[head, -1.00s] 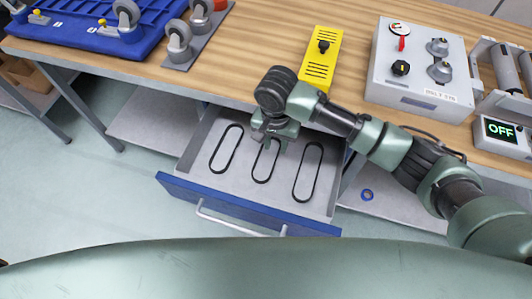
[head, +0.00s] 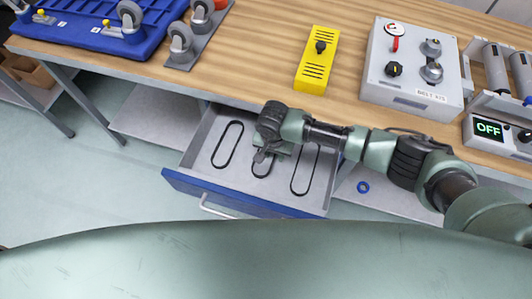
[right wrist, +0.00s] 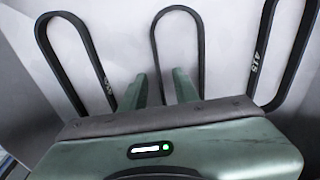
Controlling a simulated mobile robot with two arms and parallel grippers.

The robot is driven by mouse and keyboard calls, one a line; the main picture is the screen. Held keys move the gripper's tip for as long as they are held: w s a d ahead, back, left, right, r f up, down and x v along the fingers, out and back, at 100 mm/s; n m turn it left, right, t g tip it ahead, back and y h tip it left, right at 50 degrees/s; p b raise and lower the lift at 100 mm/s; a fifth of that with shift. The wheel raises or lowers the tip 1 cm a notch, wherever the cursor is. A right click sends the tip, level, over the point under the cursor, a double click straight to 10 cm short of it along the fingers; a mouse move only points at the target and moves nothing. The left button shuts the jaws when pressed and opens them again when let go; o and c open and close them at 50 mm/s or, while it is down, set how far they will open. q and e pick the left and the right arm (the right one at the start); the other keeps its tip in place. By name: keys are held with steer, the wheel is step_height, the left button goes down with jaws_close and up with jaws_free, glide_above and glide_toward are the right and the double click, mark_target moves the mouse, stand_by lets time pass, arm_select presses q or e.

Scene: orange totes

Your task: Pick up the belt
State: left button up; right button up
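Three black belts lie flat as long loops side by side in the open drawer: a left belt (head: 220,143), a middle belt (head: 262,177) and a right belt (head: 314,172). My right gripper (head: 262,156) is over the middle belt and hides part of it. In the right wrist view its two fingers (right wrist: 161,82) are apart. One strand of the middle belt (right wrist: 155,45) shows between them, and the other strand passes right of the right finger. The right belt (right wrist: 262,55) carries the marking 415; the left belt's marking is unreadable. My left gripper is out of view.
The grey drawer with its blue front (head: 240,195) is pulled out below the wooden bench (head: 260,50). On the bench are a yellow box (head: 315,72), a grey control panel (head: 410,85), a display reading OFF (head: 488,129) and a blue tray (head: 75,30).

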mark_target(274, 157)
jaws_close()
steer(key=shift+r, duration=0.1)
step_height(274, 157, up, 10)
stand_by(0.5)
